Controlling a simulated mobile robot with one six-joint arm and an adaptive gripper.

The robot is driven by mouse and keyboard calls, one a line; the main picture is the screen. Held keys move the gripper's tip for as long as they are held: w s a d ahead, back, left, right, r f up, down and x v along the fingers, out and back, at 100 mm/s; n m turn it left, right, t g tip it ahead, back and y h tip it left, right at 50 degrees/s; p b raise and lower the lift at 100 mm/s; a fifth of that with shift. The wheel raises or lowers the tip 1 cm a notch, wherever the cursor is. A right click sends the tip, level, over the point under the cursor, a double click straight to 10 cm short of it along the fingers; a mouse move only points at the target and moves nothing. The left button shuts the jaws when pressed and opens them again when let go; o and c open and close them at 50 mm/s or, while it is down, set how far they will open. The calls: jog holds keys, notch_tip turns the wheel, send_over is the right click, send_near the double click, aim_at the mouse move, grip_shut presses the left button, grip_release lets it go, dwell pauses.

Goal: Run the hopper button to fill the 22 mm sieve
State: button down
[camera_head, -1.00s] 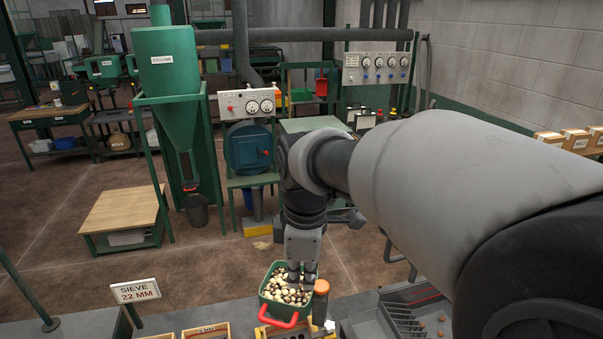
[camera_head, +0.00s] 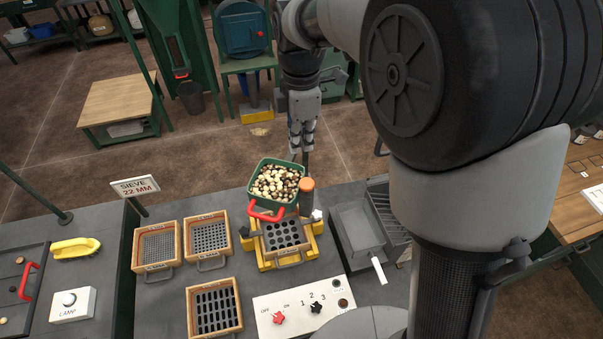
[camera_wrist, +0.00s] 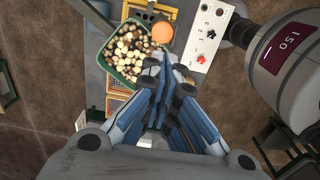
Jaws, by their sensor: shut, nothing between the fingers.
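The green hopper (camera_head: 262,169) with a red handle is full of round nuts and sits over the bench; it also shows in the wrist view (camera_wrist: 110,66). An orange-topped button post (camera_head: 307,184) stands at its right side and shows in the wrist view (camera_wrist: 162,32). Under the hopper, a sieve with large round holes (camera_head: 285,236) sits in a yellow frame (camera_head: 314,246). I see no nuts in its visible part. A sign (camera_head: 135,187) reads "SIEVE 22 MM". My gripper (camera_head: 301,153) is shut and empty, pointing down by the hopper's far right edge; its fingertips (camera_wrist: 166,62) show in the wrist view.
A white panel (camera_head: 292,308) with red and black knobs lies in front. Wooden-framed sieves (camera_head: 157,246) (camera_head: 208,236) and a slotted one (camera_head: 214,308) lie left. A grey metal tray (camera_head: 357,226) stands right of the frame. A yellow brush (camera_head: 75,248) and lamp box (camera_head: 73,303) are far left.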

aim_at(301, 184)
notch_tip(301, 184, down, 12)
jog(key=shift+f, duration=0.2)
dwell(0.4)
jog(key=shift+f+b, duration=0.85)
jog(key=shift+f, duration=0.2)
jog(key=shift+s, duration=0.1)
dwell(5.7)
